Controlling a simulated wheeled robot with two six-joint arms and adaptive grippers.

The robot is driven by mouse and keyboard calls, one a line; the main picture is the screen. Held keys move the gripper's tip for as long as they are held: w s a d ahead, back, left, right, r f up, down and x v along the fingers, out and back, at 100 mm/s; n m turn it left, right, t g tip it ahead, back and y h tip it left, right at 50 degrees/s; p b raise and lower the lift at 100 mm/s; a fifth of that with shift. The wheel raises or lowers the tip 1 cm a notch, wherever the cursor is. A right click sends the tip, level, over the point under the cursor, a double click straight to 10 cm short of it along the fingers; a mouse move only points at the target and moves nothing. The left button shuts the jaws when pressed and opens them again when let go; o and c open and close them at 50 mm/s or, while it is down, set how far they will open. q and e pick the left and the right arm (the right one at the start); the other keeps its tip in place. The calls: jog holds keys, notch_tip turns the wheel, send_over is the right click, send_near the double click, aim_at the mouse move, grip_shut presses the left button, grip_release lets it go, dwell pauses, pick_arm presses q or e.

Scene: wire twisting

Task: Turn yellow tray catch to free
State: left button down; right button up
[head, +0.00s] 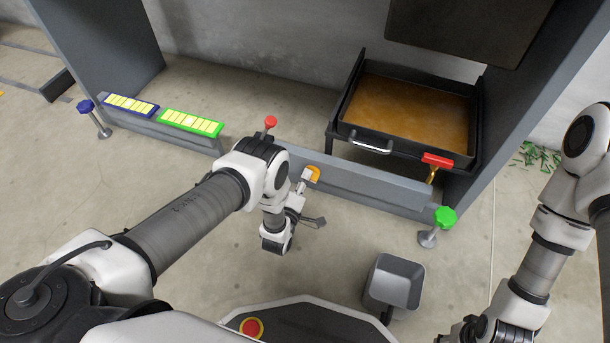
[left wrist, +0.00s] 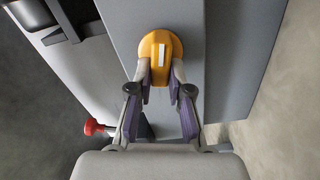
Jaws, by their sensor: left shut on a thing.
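The yellow tray catch (head: 313,173) is an orange-yellow rounded knob with a white mark. It sits on the front of the grey beam (head: 375,192). In the left wrist view the catch (left wrist: 160,50) is at the upper middle, its white mark lying along the line towards my gripper. My left gripper (head: 304,180) is at the catch, and in the left wrist view its fingers (left wrist: 161,75) are closed on both sides of it. The black tray (head: 372,142) with brown contents stands behind the beam. My right arm is at the right edge; its gripper's fingertips are not visible.
A red knob (head: 270,122) stands left of the catch. A red-handled valve (head: 437,160) is at the tray's right front, and a green knob (head: 445,217) is at the beam's right end. A grey bin (head: 395,283) stands on the floor. Blue and green panels lie left.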

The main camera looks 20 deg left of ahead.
pick_arm(q)
jog(key=shift+f+n+p, duration=0.1)
jog(key=shift+n+p, duration=0.2)
jog(key=shift+n, duration=1)
jog(key=c, duration=1.1)
grip_release()
jog(key=s, duration=1.2)
jog(key=shift+a+f, duration=0.1)
jog(key=shift+a, duration=0.1)
jog(key=shift+w, duration=0.1)
